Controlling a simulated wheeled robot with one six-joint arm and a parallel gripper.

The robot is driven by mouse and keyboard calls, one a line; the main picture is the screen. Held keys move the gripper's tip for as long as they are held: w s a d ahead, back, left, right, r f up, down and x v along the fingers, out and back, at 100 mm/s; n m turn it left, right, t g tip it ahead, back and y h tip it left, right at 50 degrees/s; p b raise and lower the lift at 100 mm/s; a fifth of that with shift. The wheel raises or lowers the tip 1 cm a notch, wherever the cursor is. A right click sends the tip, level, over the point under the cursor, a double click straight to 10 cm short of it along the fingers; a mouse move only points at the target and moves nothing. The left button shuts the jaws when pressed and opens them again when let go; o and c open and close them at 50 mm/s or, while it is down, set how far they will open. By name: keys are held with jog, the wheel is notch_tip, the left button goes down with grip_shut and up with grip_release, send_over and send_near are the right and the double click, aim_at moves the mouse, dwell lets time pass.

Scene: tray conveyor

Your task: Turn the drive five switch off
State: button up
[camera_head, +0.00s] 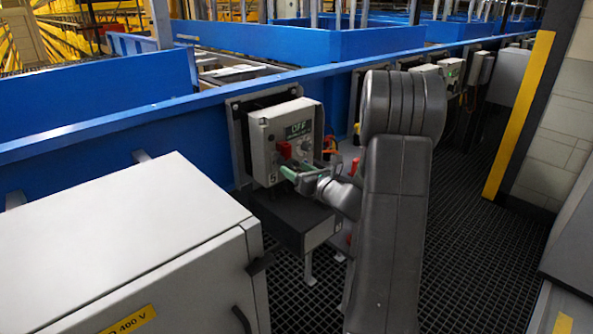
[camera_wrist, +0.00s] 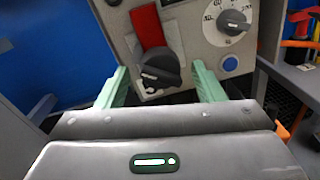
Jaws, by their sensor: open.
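The drive five control box (camera_head: 268,133) is a light grey case marked 5, mounted on the blue conveyor side. My gripper (camera_head: 303,171) is in front of the box's lower front. In the wrist view its pale green fingers stand open (camera_wrist: 160,84), one on each side of the black knob. Whether they touch it cannot be told.
A grey dial (camera_wrist: 233,22) and a blue button (camera_wrist: 230,63) sit right of the knob. A large grey cabinet (camera_head: 135,235) stands at the front left. More boxes (camera_head: 452,71) line the conveyor (camera_head: 100,138) further back. The dark grated floor (camera_head: 470,235) is clear at right.

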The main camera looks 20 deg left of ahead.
jog(key=shift+w+a, duration=0.15)
jog(key=shift+a, duration=0.2)
jog(key=c, duration=0.9)
jog(key=shift+c, duration=0.2)
